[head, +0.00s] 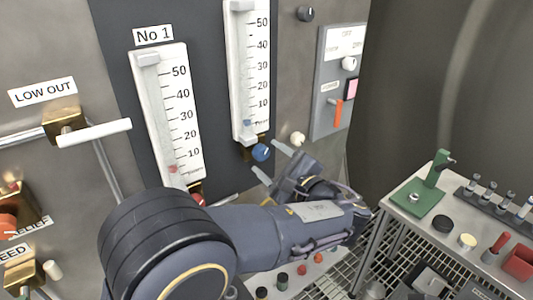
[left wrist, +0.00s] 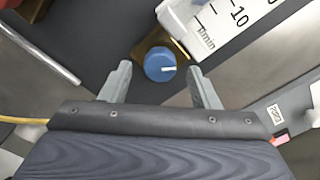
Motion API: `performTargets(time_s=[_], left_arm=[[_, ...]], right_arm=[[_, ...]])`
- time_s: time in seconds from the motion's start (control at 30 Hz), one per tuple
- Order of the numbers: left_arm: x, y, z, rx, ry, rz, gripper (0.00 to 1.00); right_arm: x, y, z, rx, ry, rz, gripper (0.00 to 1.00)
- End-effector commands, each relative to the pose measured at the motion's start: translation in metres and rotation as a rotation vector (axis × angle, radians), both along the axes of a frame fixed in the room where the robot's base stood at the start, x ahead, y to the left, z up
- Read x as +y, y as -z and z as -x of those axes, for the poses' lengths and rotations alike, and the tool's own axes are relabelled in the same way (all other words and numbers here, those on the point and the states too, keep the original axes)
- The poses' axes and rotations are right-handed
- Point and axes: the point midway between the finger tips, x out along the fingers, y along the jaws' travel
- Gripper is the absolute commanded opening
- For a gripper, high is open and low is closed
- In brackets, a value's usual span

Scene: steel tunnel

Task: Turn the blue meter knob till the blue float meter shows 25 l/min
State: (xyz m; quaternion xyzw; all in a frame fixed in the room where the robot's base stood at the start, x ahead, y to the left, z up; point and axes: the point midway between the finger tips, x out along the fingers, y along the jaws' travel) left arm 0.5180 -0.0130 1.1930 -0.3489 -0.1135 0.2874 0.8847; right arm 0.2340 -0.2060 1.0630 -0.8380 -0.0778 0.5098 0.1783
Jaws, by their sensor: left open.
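The blue meter knob (head: 261,152) sits on a brass fitting at the foot of the right-hand float meter (head: 237,85). Its blue float (head: 247,122) is near the bottom of the scale, below the 10 mark. My left gripper (head: 271,161) is open in front of the knob. In the left wrist view its fingers (left wrist: 160,68) appear on either side of the knob with gaps; I cannot tell whether the tips reach its depth. My right gripper is not in view.
The No 1 meter (head: 160,100) stands to the left, with a red float and a red knob (head: 197,199) partly hidden by my arm. A switch panel (head: 340,80) is to the right. A bench (head: 405,215) with small parts stands at the lower right.

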Motion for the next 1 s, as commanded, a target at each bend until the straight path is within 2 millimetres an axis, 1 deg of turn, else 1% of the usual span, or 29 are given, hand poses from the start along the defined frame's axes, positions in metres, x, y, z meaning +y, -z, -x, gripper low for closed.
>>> performTargets(time_s=[0.13,0.43,0.77,0.8,1.0], left_arm=[[0.0077,-0.0005,-0.0101,-0.001,-0.001,0.001,0.56],[0.0088,0.0004,-0.0122,-0.001,0.000,0.001,0.56],[0.0088,0.0003,-0.0119,-0.001,0.000,0.001,0.12],[0.0088,0.0003,-0.0119,-0.001,0.000,0.001,0.11],[0.0087,-0.0006,-0.0119,0.011,-0.001,-0.013,0.11]], right_arm=[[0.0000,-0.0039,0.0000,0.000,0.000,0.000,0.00],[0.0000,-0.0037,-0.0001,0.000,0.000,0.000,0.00],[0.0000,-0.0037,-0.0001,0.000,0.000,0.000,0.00],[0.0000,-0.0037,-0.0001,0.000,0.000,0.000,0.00],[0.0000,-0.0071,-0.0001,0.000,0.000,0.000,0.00]])
